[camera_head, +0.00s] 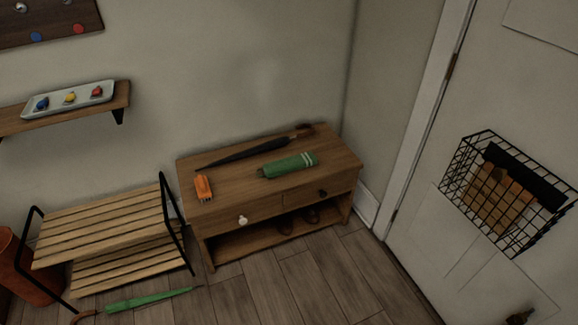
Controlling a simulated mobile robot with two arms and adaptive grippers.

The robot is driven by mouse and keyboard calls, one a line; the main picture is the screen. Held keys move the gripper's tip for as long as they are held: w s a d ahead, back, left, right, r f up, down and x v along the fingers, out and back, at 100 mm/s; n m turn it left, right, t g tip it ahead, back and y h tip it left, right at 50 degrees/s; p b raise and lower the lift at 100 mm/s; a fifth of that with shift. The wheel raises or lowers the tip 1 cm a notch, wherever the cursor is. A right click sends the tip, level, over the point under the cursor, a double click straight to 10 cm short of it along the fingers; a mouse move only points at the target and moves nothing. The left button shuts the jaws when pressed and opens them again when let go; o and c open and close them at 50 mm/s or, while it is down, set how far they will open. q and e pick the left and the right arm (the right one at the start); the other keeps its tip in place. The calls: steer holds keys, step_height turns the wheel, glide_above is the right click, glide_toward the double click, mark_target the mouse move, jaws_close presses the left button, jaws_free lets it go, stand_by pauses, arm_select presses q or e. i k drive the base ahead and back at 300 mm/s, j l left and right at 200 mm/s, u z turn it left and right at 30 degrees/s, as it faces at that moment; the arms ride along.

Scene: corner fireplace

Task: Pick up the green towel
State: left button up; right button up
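The green towel (286,167) is a rolled cylinder with pale stripes near its right end. It lies on its side on top of the wooden cabinet (225,199), toward the right and slightly tilted in the picture. Nothing covers it. Neither of my grippers shows in the head view.
A dark folded umbrella (245,153) lies behind the towel; a small orange object (203,187) sits to its left. A slatted rack (100,228) stands left of the cabinet. A green umbrella (150,299) lies on the floor. A wire basket (476,168) hangs on the door at right.

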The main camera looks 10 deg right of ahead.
mark_target(283, 166)
steer(key=i+l+u, duration=0.1)
steer(key=i, duration=0.3)
steer(key=i+l+u, duration=0.1)
steer(key=i, duration=0.35)
